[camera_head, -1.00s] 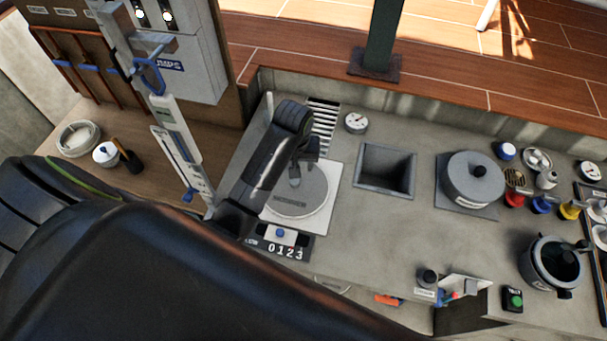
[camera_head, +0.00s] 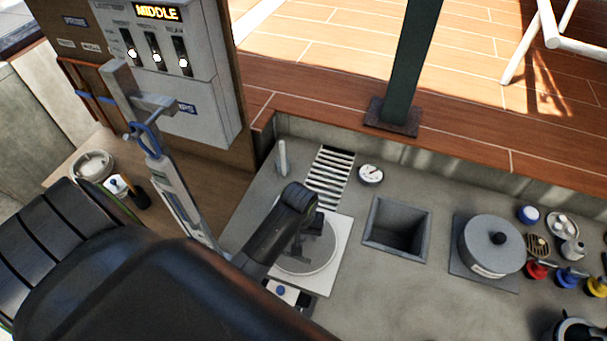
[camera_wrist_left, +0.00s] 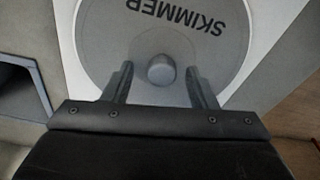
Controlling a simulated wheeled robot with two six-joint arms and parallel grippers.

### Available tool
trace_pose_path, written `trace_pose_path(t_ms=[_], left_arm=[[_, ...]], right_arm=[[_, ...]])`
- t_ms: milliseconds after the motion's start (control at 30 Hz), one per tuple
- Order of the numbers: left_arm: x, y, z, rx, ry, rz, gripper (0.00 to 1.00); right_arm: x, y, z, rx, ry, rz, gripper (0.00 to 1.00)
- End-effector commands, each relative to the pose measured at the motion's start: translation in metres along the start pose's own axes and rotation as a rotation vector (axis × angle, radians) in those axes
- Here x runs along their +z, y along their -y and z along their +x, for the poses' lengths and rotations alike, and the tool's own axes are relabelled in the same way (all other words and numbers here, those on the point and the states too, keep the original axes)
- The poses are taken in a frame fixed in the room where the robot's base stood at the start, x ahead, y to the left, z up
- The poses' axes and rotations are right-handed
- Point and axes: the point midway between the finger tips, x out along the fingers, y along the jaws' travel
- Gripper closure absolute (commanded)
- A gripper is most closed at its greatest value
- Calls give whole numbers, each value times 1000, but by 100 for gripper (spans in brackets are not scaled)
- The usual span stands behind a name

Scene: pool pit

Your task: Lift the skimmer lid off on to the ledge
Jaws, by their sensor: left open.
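The skimmer lid (camera_head: 326,259) is a round grey disc in a pale square surround (camera_head: 338,243) on the grey counter. In the left wrist view the lid (camera_wrist_left: 105,25) shows the word SKIMMER and a round knob (camera_wrist_left: 161,68) at its middle. My left gripper (camera_head: 305,246) is over the lid and hides part of it in the head view. In the left wrist view its two fingers (camera_wrist_left: 159,74) are apart, one on each side of the knob, with gaps visible. The lid looks flat in its seat. My right gripper is not in view.
Right of the lid are a square opening (camera_head: 374,232) in the counter and a grey lidded pot (camera_head: 485,258). A slatted grille (camera_head: 330,170) and a gauge (camera_head: 370,175) lie behind it. A post (camera_head: 406,75) stands on the wooden deck edge. Bare counter (camera_head: 400,290) lies in front.

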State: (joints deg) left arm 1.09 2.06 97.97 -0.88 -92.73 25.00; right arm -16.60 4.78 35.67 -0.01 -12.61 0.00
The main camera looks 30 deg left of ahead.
Motion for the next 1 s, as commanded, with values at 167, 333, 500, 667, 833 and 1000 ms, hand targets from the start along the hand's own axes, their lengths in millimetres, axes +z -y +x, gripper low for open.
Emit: trace_pose_path(t_ms=[167,333,500,667,833,1000], left_arm=[[0,0,0,0,1,0,67],[0,0,0,0,0,0,90],[0,0,0,0,0,0,100],[0,0,-1,0,0,0,100],[-3,-1,-13,1,-3,0,100],[-7,-1,-43,3,-7,0,100]], right_arm=[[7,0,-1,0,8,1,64],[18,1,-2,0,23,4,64],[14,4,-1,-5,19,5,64],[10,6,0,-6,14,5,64],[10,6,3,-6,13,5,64],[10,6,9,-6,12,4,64]])
